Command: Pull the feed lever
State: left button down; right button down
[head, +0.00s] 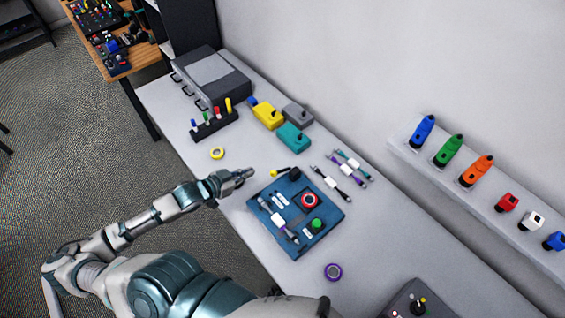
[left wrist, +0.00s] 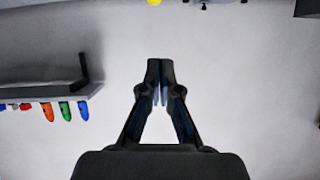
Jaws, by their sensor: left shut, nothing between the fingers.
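A blue panel (head: 266,232) lies on the table, with a red round button (head: 309,200), a green button (head: 317,224) and small white-labelled parts on it. At its far edge a short yellow-tipped handle (head: 279,173) joins a black block; it looks like the feed lever, but it is small in the view. My left gripper (head: 250,173) is shut and empty, above the table just left of that handle, apart from it as far as I can tell. In the left wrist view its fingers (left wrist: 160,72) are closed together, and the lever is not recognisable there. My right gripper is out of view.
Cables with white tags (head: 340,180) lie right of the panel. Yellow (head: 266,115), teal (head: 293,137) and grey boxes stand behind. A wall shelf (head: 440,180) holds coloured connectors.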

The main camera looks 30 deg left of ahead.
pick_arm(q)
jog(key=shift+s+d+r, duration=0.1)
jog(key=shift+d+r, duration=0.35)
send_over(272, 173)
notch_tip(272, 173, down, 4)
jog(key=shift+d+r+b, duration=0.1)
jog(key=shift+b, duration=0.2)
jog(key=f, duration=0.2)
jog(key=shift+s+a+f, duration=0.2)
jog(key=shift+a+f, duration=0.05)
jog(key=shift+f, duration=0.15)
jog(key=shift+s+f, duration=0.15)
jog(key=shift+f, duration=0.5)
